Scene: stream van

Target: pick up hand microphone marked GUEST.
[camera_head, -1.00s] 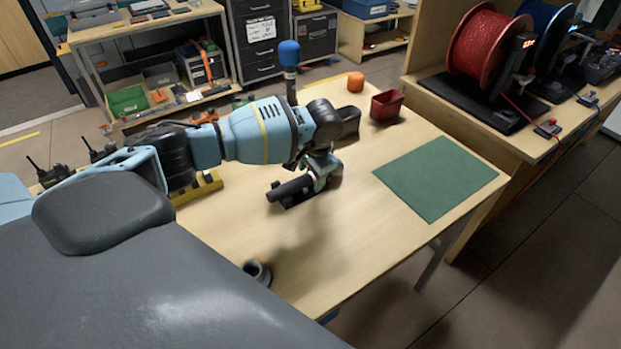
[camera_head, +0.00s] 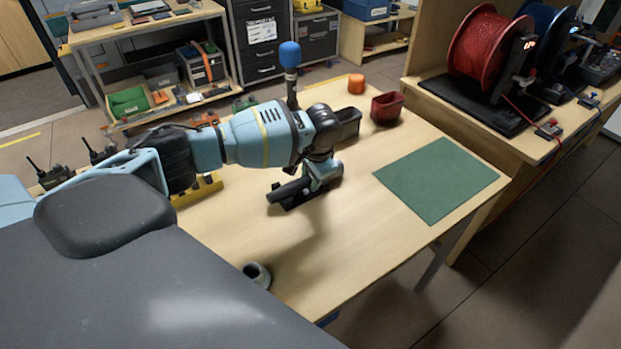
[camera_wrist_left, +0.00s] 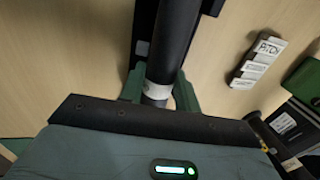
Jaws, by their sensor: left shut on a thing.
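My left gripper (camera_head: 318,180) is low over the wooden table and shut on a dark cylindrical handle, likely a hand microphone (camera_head: 288,190). In the left wrist view the handle (camera_wrist_left: 173,45) runs between the green fingertips (camera_wrist_left: 158,92), with a pale band near them. A dark base or holder (camera_wrist_left: 141,48) shows under and beside it. I cannot read any GUEST mark, nor tell whether the handle is clear of the base. A blue-topped microphone (camera_head: 290,56) stands upright behind my left arm. My right gripper is not in view.
A green mat (camera_head: 435,180) lies on the table's right part. A red cup (camera_head: 387,107) and an orange piece (camera_head: 356,84) are at the back. A grey cup-like holder (camera_head: 257,274) is near the front edge. A white labelled block (camera_wrist_left: 258,61) lies beside the handle.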

